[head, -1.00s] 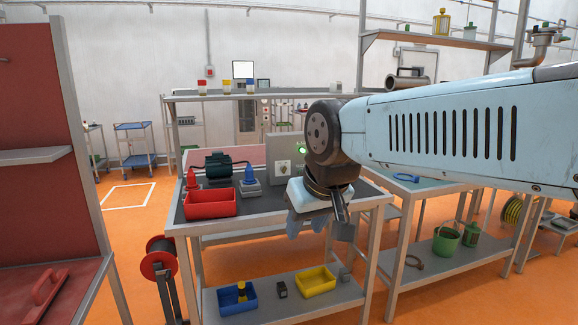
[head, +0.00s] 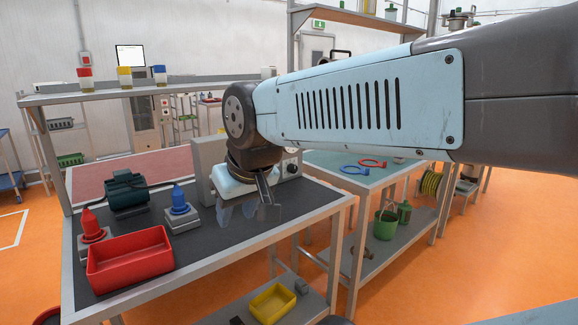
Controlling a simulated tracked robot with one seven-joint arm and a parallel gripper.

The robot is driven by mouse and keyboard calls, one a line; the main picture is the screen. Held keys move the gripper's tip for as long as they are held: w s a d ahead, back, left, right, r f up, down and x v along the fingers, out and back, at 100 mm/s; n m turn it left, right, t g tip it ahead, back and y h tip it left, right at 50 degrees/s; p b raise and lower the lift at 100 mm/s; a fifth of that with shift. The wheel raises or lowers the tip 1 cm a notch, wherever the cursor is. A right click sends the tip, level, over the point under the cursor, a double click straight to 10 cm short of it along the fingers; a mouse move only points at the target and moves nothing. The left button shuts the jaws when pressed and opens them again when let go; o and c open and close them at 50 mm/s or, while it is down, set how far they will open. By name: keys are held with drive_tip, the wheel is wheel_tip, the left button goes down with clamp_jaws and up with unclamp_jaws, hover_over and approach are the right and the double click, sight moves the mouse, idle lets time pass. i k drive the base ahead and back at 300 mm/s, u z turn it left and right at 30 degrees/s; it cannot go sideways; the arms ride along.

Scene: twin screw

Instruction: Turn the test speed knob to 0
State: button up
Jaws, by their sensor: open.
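The grey control panel (head: 207,157) stands at the back of the dark-topped workbench, largely hidden by my arm and gripper. A small dark round knob (head: 291,169) shows on its right part. Its label and pointer are too small to read, so I cannot tell whether it is the test speed knob or what it is set to. My gripper (head: 250,211) is open, pointing down in front of the panel, low over the bench top. It appears empty and apart from the knob.
On the bench top (head: 150,226) stand a red bin (head: 130,268), a green motor (head: 127,193), a red cone piece (head: 91,225) and a blue one (head: 179,203). A shelf (head: 190,88) runs above. A second bench (head: 322,163) with red and blue rings stands right.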

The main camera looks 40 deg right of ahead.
sight(291, 169)
drive_tip(key=z, duration=0.15)
drive_tip(key=i, duration=0.55)
drive_tip(key=z, duration=0.4)
drive_tip(key=k, duration=0.85)
drive_tip(key=z, duration=0.2)
drive_tip(key=i, duration=0.85)
drive_tip(key=u, duration=0.15)
